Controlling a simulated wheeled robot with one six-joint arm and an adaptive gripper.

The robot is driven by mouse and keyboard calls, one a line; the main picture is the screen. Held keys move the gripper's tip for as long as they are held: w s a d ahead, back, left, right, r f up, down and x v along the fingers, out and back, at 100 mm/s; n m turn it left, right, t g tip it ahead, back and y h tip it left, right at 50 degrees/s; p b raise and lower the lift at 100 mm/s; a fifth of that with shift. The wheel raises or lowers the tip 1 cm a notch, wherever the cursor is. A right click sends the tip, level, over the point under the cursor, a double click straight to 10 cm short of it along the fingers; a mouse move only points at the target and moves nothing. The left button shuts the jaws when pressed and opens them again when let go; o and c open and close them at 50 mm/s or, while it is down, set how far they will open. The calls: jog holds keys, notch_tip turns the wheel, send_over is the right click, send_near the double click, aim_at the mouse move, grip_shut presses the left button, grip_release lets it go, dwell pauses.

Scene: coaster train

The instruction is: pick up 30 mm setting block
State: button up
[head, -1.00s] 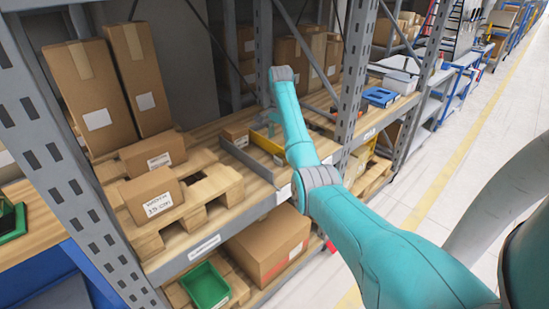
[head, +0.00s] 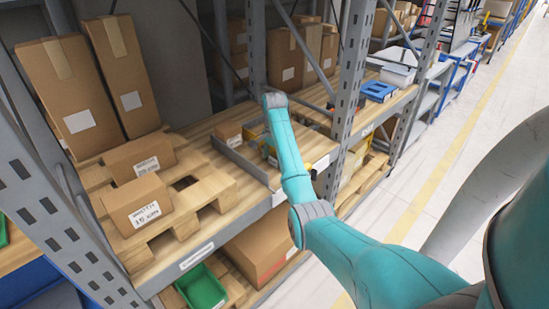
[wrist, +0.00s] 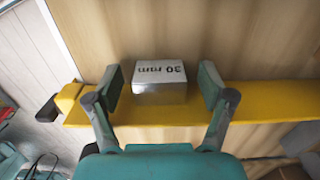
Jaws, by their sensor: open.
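The setting block (wrist: 159,88) is a small grey metallic block with a pale top marked "30 mm", upside down in the wrist view. It sits at the edge of a yellow strip (wrist: 270,94), with wooden board behind it. My gripper (wrist: 162,74) is open, with one finger to the left of the block and one to the right. Gaps show on both sides, so neither finger appears to touch it. In the head view the block cannot be made out, and my arm mostly hides the gripper at the shelf.
A pallet with cartons (head: 137,205) stands further left. A rack upright (head: 347,90) rises close to the right of my arm.

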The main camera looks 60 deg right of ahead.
jog(key=shift+f, duration=0.1)
jog(key=c, duration=1.4)
grip_shut()
